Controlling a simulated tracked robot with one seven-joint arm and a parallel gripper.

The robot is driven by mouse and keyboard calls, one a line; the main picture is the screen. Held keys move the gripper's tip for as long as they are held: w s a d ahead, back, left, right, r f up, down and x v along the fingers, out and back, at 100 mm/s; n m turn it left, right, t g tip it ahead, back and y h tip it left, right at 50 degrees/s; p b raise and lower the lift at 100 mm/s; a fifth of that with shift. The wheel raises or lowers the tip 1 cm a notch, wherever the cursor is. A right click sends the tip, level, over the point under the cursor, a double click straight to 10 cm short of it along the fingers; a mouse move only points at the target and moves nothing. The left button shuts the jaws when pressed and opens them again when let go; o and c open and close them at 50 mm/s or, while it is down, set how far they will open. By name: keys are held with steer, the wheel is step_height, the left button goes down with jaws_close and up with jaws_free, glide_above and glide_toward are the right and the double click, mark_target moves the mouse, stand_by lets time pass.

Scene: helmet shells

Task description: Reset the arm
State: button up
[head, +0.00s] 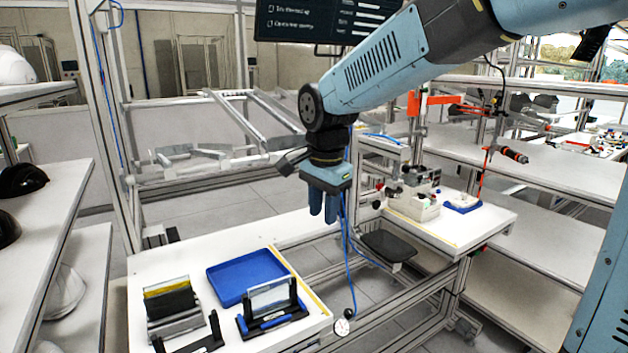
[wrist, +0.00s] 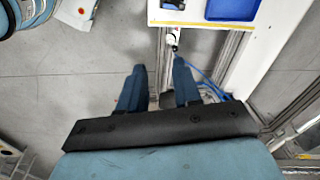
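My gripper (head: 323,208) hangs from my blue arm with its fingers pointing down, in the middle of the head view. It is in the air near the right edge of the white table. In the wrist view my gripper (wrist: 159,75) has its two blue fingers apart, with nothing between them. Grey floor and part of the table frame show beyond the fingers.
The white table (head: 211,246) carries a blue tray (head: 232,282), a black holder (head: 270,320) with a clear plate, and a rack (head: 172,304). A white workbench (head: 487,219) with fixtures stands right. Shelves with helmet shells (head: 22,180) stand left. A blue cable hangs near my gripper.

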steer(key=s+d+r+n+t, duration=0.1)
steer(key=s+d+n, duration=0.3)
steer(key=s+d, duration=0.4)
steer(key=s+d+r+n+t, duration=0.1)
steer(key=s+d+n+t, duration=0.2)
steer(key=s+d, duration=0.5)
steer(key=d+n, duration=0.1)
steer(key=d, duration=0.5)
steer(key=shift+d+r+n, duration=0.15)
steer(key=shift+r+n, duration=0.1)
steer(key=shift+n, duration=0.15)
